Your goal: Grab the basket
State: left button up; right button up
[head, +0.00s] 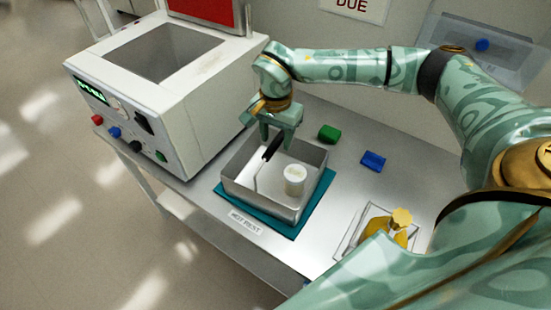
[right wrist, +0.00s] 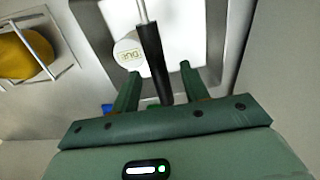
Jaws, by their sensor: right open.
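The basket (head: 245,196) is a square, open metal box with a white jar (head: 294,180) in it. A thin rod with a black handle (head: 272,147) rises from it. The basket rests on a teal mat (head: 314,211) by the label "HOT REST". My right gripper (head: 273,138) is over the basket's back edge at the handle. In the right wrist view the right gripper (right wrist: 160,72) is open, with the black handle (right wrist: 155,62) between its fingers and a visible gap at each side. My left gripper is not in view.
A white machine (head: 180,118) with an open square well stands left of the basket. A green block (head: 329,133) and a blue block (head: 373,161) lie to its right. A yellow item (head: 385,226) sits in a shallow clear tray at the front right. The bench between is clear.

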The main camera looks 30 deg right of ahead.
notch_tip(320, 180, down, 4)
jog(key=shift+f+b, duration=0.25)
jog(key=shift+b, duration=0.2)
jog(key=shift+s+r, duration=0.1)
grip_shut()
jog(key=shift+r, duration=0.1)
